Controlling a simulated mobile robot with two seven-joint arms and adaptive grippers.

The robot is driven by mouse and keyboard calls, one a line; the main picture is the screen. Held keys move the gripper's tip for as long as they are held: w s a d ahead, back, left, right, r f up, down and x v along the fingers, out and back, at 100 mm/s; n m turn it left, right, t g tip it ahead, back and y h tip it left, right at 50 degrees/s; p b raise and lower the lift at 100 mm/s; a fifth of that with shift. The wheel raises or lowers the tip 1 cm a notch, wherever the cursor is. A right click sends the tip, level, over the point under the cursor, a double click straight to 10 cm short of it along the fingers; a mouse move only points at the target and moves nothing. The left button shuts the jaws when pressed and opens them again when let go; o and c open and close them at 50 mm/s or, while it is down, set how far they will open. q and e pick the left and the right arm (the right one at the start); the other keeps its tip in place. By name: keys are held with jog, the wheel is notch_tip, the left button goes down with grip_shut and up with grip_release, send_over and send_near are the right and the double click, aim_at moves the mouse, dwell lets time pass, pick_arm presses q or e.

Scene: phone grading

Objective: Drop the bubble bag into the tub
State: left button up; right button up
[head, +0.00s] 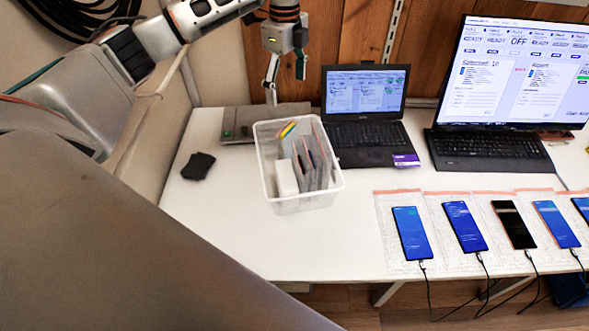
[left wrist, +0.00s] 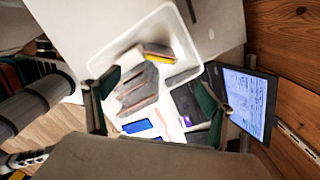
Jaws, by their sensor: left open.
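The clear white tub (head: 305,204) stands on the white table, left of the laptop. Several greyish bubble bags (head: 318,168) with reddish edges stand in it, beside a white box (head: 286,178) and a yellow-and-dark striped item (head: 288,130). The tub (left wrist: 186,38) and the bags (left wrist: 137,92) also show in the left wrist view. My left gripper (head: 285,82) is above and behind the tub, fingers pointing down. Its fingers are spread apart with nothing seen between them; they also show in the left wrist view (left wrist: 160,100). My right gripper is not in view.
More bubble bags lie in a row at the right, each under a phone (head: 411,232) with a cable. A small laptop (head: 364,120) and a larger screen (head: 511,75) stand behind. A black cloth-like item (head: 198,166) lies left of the tub. The front left table is clear.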

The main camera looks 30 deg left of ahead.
pick_arm(q)
notch_tip(320, 180, up, 6)
jog(key=shift+r, duration=0.25)
dwell(0.5)
